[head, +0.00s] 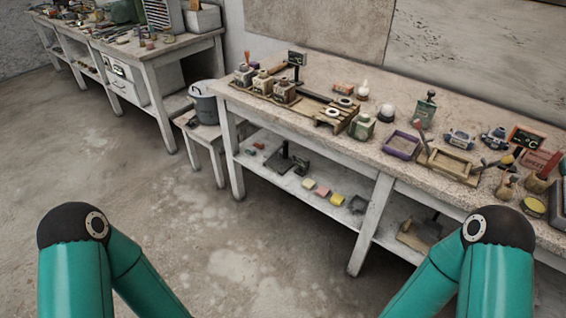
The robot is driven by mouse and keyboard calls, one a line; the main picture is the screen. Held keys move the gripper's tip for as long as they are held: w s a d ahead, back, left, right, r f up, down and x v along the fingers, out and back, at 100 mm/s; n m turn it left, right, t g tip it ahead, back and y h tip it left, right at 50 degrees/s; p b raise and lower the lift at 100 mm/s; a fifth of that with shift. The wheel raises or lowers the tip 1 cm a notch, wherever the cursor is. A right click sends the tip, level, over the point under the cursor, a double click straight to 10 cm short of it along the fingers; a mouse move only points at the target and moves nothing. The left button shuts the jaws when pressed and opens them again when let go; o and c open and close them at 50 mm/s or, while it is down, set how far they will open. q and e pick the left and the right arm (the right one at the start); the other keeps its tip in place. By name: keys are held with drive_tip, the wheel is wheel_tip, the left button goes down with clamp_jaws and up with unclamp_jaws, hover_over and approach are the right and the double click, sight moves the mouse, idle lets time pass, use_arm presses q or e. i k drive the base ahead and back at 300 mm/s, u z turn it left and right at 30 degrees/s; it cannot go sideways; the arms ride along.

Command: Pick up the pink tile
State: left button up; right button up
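A small pink tile (308,184) lies on the lower shelf (285,181) of the long workbench, near its front edge. It is the leftmost of a short row, beside an orange-tan tile (322,191) and a yellow tile (338,199). Nothing covers it. Only teal links and dark elbow joints of my two arms show, at the bottom left and bottom right. Both grippers are out of the picture, so I cannot see whether they are open or shut.
The workbench top (395,168) above holds several jars, trays and tools. A bench leg (370,225) stands right of the tiles. A dark stand (285,160) is behind them to the left. A grey bucket (204,103) sits on a stool. The floor (220,240) before the bench is clear.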

sight(322, 191)
drive_tip(key=z, duration=0.25)
drive_tip(key=k, duration=0.3)
drive_tip(key=u, duration=0.95)
drive_tip(key=i, duration=1.9)
drive_tip(key=z, duration=0.8)
drive_tip(key=k, duration=0.65)
drive_tip(key=z, duration=0.2)
